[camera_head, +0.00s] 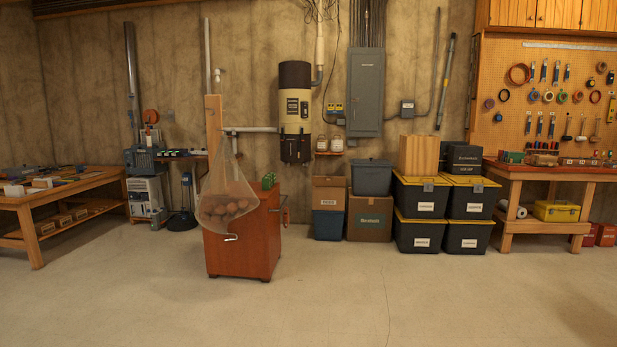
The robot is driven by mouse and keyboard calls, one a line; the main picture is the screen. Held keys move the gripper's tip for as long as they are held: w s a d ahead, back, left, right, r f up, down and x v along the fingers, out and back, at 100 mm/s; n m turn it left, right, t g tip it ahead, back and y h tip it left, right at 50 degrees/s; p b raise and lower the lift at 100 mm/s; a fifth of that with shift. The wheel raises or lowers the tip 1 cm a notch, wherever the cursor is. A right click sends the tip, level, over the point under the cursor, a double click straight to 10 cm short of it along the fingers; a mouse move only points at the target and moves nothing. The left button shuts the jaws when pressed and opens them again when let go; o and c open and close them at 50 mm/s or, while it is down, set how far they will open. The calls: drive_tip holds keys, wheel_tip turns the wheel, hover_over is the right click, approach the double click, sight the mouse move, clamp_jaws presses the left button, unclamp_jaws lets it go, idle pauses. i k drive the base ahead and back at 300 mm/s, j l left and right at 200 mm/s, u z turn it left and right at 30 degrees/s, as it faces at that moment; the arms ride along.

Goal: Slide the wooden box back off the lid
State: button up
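The wooden box (418,155) is a plain, light brown block standing upright. It rests on the yellow-edged lid (408,182) of the upper left black bin (418,203), in a stack of several such bins against the wall. The box covers part of that lid, and the front strip of the lid shows below it. A dark box (464,160) stands to its right on the neighbouring bin. My gripper is not in view.
A red-brown cabinet (243,250) with a net bag (228,203) stands left of centre. A dark tub (371,178) on a carton (369,218) stands left of the bins. A workbench (560,173) stands at right. The floor (400,290) before the bins is clear.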

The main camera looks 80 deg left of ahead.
sight(418, 156)
drive_tip(key=j+u, duration=0.45)
drive_tip(key=i+j+u, duration=0.25)
drive_tip(key=j+u, duration=0.2)
drive_tip(key=j, duration=0.2)
drive_tip(key=i+j+u, duration=0.2)
drive_tip(key=j+u, duration=0.25)
drive_tip(key=i+j+u, duration=0.3)
drive_tip(key=j+u, duration=0.15)
drive_tip(key=i+j+u, duration=0.3)
drive_tip(key=u, duration=0.15)
drive_tip(key=i+j+u, duration=0.1)
drive_tip(key=i+u, duration=0.6)
drive_tip(key=i, duration=1.65)
drive_tip(key=i+z, duration=0.1)
drive_tip(key=i, duration=0.35)
drive_tip(key=i+j+z, duration=0.1)
drive_tip(key=i, duration=0.4)
drive_tip(key=i+j+z, duration=0.1)
drive_tip(key=i, duration=0.35)
drive_tip(key=i+j+z, duration=0.1)
drive_tip(key=i, duration=0.35)
drive_tip(key=i+j+z, duration=0.2)
drive_tip(key=z, duration=1.4)
